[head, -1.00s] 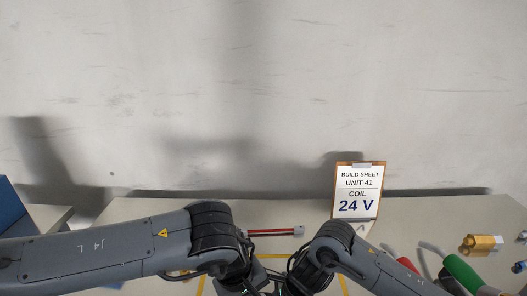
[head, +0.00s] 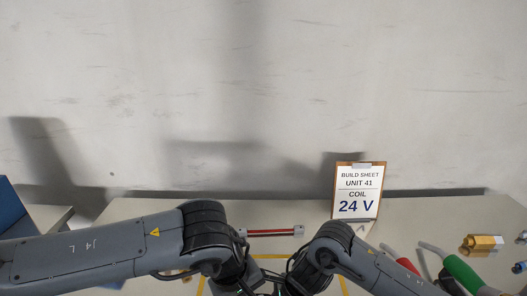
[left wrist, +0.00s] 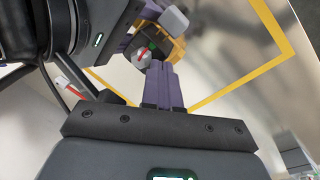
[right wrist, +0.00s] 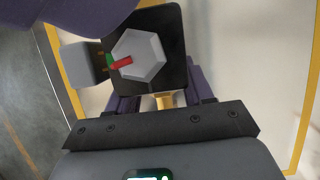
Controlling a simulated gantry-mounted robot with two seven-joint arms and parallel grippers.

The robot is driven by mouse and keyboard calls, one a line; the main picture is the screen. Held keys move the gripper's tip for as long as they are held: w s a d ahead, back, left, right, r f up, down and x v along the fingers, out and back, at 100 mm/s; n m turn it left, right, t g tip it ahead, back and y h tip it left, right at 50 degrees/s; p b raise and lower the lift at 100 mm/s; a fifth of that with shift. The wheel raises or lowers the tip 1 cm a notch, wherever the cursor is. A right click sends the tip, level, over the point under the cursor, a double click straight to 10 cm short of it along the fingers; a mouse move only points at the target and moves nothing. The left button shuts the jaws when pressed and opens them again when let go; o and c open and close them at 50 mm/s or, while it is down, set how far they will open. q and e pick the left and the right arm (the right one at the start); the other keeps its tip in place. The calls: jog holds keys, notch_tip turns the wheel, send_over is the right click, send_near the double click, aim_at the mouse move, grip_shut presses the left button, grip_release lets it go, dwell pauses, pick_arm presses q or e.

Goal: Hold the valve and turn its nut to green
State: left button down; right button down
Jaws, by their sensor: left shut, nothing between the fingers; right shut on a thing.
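The valve (right wrist: 176,28) has a dark square body with a grey hexagonal nut (right wrist: 138,57) on its face. A red pointer (right wrist: 121,63) lies on the nut, its outer end beside a small green mark (right wrist: 109,60). I cannot tell whether they line up exactly. My right gripper (right wrist: 162,98) is shut on the valve, with a brass part (right wrist: 165,102) between its fingers. My left gripper (left wrist: 158,66) is shut and empty, its fingertips close to the nut (left wrist: 141,58); contact is unclear. In the head view, both grippers and the valve are hidden behind my arms.
A red bar (head: 272,232) lies behind my arms. A brass fitting (head: 480,244) and a green-handled tool (head: 465,272) are at the right. Yellow tape (left wrist: 250,72) marks the work area.

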pick_arm(q)
jog(key=v, duration=0.3)
jog(key=d+v, duration=0.1)
jog(key=v, duration=0.1)
jog(key=shift+w+r, duration=0.3)
jog(key=shift+r, duration=0.2)
jog(key=shift+r, duration=0.1)
jog(key=shift+s+d+f, duration=0.1)
jog(key=shift+s+f, duration=0.05)
jog(key=shift+f, duration=1.35)
jog(key=shift+s+d+f, duration=0.1)
jog(key=shift+s+f, duration=0.05)
jog(key=shift+f, duration=1.45)
jog(key=shift+w+d, duration=0.2)
jog(key=shift+d, duration=0.05)
jog(key=shift+w+a, duration=0.1)
jog(key=shift+w, duration=0.15)
jog(key=shift+s+a, duration=0.1)
jog(key=shift+a, duration=0.1)
